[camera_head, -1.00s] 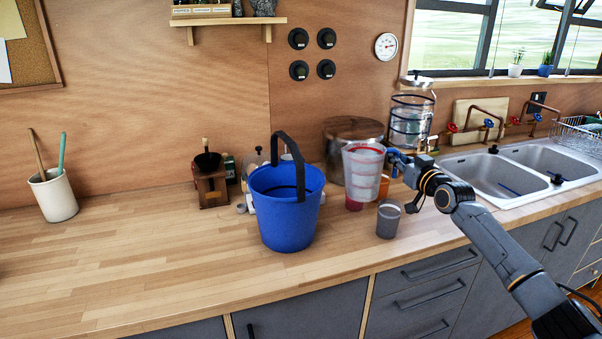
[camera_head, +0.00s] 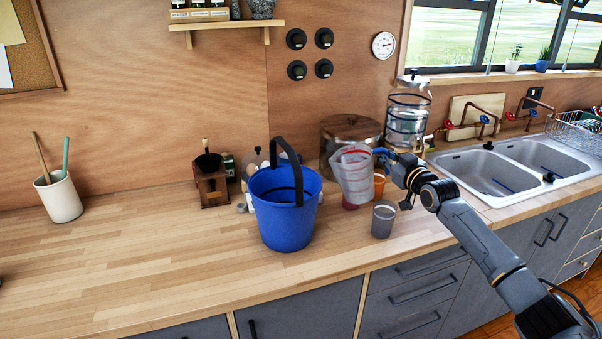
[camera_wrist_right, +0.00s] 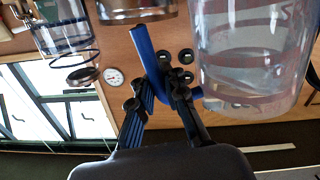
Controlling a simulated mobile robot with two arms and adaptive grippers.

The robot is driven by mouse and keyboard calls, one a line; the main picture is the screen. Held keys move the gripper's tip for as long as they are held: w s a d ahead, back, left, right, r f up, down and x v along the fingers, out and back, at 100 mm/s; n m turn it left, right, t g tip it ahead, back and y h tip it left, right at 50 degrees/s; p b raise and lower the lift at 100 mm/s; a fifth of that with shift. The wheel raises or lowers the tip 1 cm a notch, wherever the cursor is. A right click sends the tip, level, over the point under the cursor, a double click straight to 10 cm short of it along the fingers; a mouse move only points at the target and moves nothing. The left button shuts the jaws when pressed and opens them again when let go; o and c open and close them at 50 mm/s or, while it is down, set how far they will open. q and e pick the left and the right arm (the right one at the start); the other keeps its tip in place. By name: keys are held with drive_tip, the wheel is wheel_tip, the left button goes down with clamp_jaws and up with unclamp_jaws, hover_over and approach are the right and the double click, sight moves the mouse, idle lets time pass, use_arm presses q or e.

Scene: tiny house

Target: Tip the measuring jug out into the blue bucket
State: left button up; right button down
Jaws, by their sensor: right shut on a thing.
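The measuring jug (camera_head: 353,176) is clear with red markings, held above the counter and tilted to the left, toward the blue bucket. My right gripper (camera_head: 386,158) is shut on its blue handle. In the right wrist view the jug (camera_wrist_right: 255,60) is at the upper right, and the gripper (camera_wrist_right: 168,85) closes around the blue handle (camera_wrist_right: 147,60). The blue bucket (camera_head: 287,222) stands upright on the counter, left of the jug, its dark handle raised. The jug's rim is near the bucket's right side, apart from it. I cannot make out any contents. My left gripper is not in view.
A grey cup (camera_head: 383,220) stands below and right of the jug. An orange cup (camera_head: 379,186), a red item (camera_head: 349,203) and a large wood-lidded pot (camera_head: 340,131) are close by. A coffee grinder (camera_head: 211,187) stands left of the bucket.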

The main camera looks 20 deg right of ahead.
sight(377, 150)
drive_tip(key=shift+a+r+p, duration=0.25)
drive_tip(key=shift+r+p, duration=0.1)
drive_tip(key=shift+r, duration=0.15)
drive_tip(key=shift+a+r+n+p, duration=0.3)
drive_tip(key=shift+a+n+p, duration=0.1)
drive_tip(key=shift+n+p, duration=0.3)
drive_tip(key=shift+w+a+p, duration=0.1)
drive_tip(key=shift+a+p, duration=0.25)
drive_tip(key=shift+w+a+r+n+p, duration=0.1)
drive_tip(key=shift+a+r+n+p, duration=0.2)
drive_tip(key=shift+a+n+p, duration=0.35)
drive_tip(key=shift+a+r, duration=0.1)
drive_tip(key=shift+r, duration=0.1)
drive_tip(key=shift+w+a+r+n+g+h+p, duration=0.15)
drive_tip(key=shift+a+r+n+p, duration=0.3)
drive_tip(key=shift+a+r+n, duration=0.25)
drive_tip(key=shift+w+a+r+n+g+h+p, duration=0.15)
drive_tip(key=shift+a+r+n+p, duration=0.35)
drive_tip(key=shift+a+r, duration=0.25)
drive_tip(key=shift+w+a+r+n+h+p, duration=0.15)
drive_tip(key=shift+a+r+n+h+p, duration=0.25)
drive_tip(key=shift+a+r+n, duration=1.15)
idle(2.6)
